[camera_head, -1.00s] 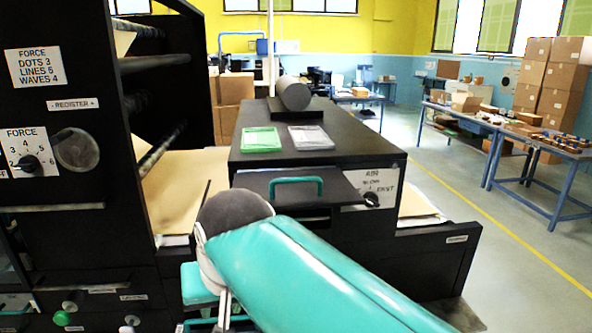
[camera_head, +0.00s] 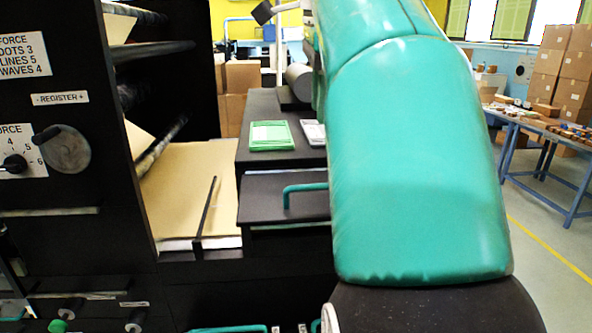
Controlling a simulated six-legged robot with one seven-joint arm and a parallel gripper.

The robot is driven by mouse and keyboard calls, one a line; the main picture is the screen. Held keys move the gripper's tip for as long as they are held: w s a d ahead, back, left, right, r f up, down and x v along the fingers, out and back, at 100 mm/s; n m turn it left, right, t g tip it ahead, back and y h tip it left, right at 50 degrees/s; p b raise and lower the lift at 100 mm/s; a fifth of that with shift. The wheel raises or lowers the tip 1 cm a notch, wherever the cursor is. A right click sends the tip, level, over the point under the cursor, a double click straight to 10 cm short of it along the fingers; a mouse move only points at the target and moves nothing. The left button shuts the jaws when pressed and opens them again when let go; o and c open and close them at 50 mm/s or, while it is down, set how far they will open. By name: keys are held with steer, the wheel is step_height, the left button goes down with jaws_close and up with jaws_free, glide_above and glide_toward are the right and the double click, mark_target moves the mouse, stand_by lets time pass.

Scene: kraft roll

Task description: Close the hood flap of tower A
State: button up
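A black flap-like panel (camera_head: 265,212) with a teal bar handle (camera_head: 305,187) projects from the front of the black machine body (camera_head: 268,165). My arm covers its right part. No "tower A" label is readable, so I cannot tell whether this panel is the hood flap. My teal arm rises through the right half of the picture. A small dark square piece on a white link shows at the top, left of the arm, and may be part of my gripper. It is well above the panel and appears apart from it. The finger opening cannot be made out.
A black press frame (camera_head: 75,190) with a FORCE dial (camera_head: 14,164) and REGISTER label stands at left. Kraft sheets (camera_head: 185,185) lie beside it. A green pad (camera_head: 271,136) lies on the machine top. A blue-legged table (camera_head: 560,150) and stacked boxes (camera_head: 575,65) stand at right.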

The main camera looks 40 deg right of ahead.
mark_target(316, 186)
steer(key=f, duration=0.4)
steer(key=w+f, duration=0.1)
steer(key=f, duration=0.4)
steer(key=d+f, duration=0.1)
steer(key=f, duration=0.3)
steer(key=shift+w+f, duration=0.25)
steer(key=shift+w, duration=0.1)
jaws_close()
